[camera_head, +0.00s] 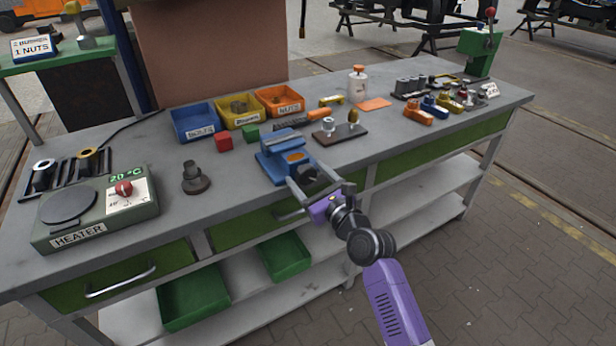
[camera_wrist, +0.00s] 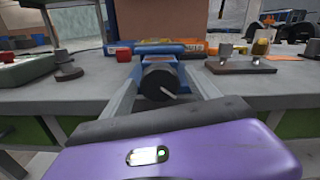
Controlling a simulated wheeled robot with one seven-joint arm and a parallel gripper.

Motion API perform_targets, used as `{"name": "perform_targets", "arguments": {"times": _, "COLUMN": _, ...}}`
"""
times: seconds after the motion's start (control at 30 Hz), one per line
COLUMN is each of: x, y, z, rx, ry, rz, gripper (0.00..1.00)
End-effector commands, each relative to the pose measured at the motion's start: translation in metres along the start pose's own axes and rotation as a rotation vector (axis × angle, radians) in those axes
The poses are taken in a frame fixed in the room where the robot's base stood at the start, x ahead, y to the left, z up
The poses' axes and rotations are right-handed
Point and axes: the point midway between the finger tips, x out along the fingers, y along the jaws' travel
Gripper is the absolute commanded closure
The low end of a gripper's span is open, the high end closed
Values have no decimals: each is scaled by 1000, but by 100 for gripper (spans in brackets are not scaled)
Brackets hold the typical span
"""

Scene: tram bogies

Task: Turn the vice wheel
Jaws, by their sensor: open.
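The blue vice (camera_head: 280,157) is fixed at the front edge of the grey workbench; it also shows in the wrist view (camera_wrist: 150,50). Its dark round wheel (camera_wrist: 158,78) faces my gripper, and a thin pale bar shows at its lower right. My gripper (camera_head: 307,172) is open at the bench's front edge. In the wrist view the two fingers of my gripper (camera_wrist: 160,74) reach forward, one on each side of the wheel. I cannot tell whether either finger touches it. In the head view the fingers partly hide the wheel.
A heater (camera_head: 95,212) and a dark stepped part (camera_head: 195,180) are left of the vice. Blue (camera_head: 197,120), yellow (camera_head: 238,110) and orange (camera_head: 279,100) bins stand behind it. A brown board (camera_head: 340,132) with small parts lies to the right. Green trays (camera_head: 193,297) sit below.

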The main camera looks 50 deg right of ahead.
Motion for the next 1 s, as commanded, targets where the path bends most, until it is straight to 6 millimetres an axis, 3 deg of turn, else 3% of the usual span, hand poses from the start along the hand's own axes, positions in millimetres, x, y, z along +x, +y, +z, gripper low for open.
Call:
{"name": "perform_targets", "arguments": {"times": 0.27, "x": 1, "y": 0, "z": 0, "rx": 0, "ry": 0, "rz": 0, "gripper": 32}}
{"name": "perform_targets", "arguments": {"times": 0.57, "x": 1, "y": 0, "z": 0, "rx": 0, "ry": 0, "rz": 0, "gripper": 91}}
{"name": "perform_targets", "arguments": {"times": 1.0, "x": 1, "y": 0, "z": 0, "rx": -99, "ry": 0, "rz": 1, "gripper": 93}}
